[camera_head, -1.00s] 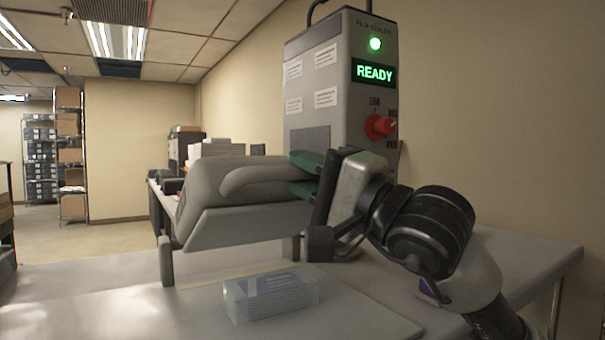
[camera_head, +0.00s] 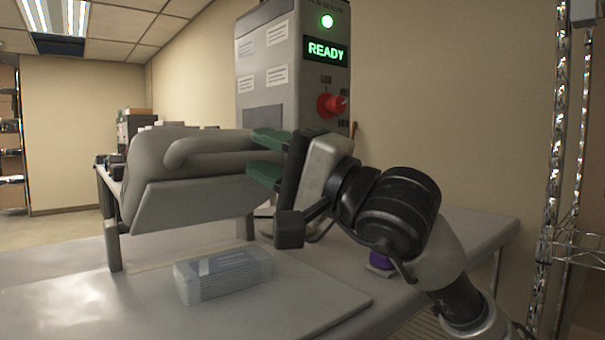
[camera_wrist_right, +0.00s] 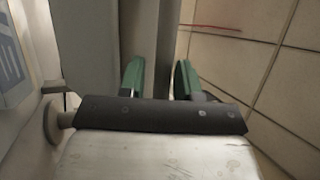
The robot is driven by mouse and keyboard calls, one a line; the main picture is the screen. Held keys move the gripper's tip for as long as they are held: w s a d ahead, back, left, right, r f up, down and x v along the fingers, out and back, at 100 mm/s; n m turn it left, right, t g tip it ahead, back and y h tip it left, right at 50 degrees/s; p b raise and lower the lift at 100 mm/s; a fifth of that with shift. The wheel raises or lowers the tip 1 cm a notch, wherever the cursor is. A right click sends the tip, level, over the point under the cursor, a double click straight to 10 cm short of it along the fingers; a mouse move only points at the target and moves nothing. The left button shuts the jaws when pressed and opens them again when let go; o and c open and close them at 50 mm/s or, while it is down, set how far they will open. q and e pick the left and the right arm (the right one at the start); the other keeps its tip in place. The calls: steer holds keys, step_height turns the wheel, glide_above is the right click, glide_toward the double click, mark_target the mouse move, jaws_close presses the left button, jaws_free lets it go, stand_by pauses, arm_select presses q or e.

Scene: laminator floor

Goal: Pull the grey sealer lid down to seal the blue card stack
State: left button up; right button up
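The grey sealer lid (camera_head: 200,195) is raised above the worktop, with a rounded grey handle bar (camera_head: 205,150) along its near side. The card stack (camera_head: 222,276), pale blue-grey in a clear wrap, lies on the flat board in front of and below the lid. My right gripper (camera_head: 266,156) is at the lid's right end, its green fingers apart, one above the other. Part of the grey bar appears to lie between them; I cannot tell whether they touch it. The fingers also show apart in the right wrist view (camera_wrist_right: 160,78). My left gripper is not in view.
The sealer's control box (camera_head: 292,80) stands behind the lid with a lit READY display (camera_head: 326,52), a green lamp and a red knob (camera_head: 331,105). A wire rack (camera_head: 560,200) stands at the right.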

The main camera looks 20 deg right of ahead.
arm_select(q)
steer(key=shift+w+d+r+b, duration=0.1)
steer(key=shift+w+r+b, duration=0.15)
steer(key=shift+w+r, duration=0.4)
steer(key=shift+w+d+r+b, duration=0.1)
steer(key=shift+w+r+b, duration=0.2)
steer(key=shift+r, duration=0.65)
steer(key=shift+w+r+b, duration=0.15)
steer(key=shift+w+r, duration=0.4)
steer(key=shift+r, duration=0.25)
arm_select(e)
steer(key=v, duration=0.8)
steer(key=shift+d, duration=0.15)
steer(key=shift+s, duration=0.1)
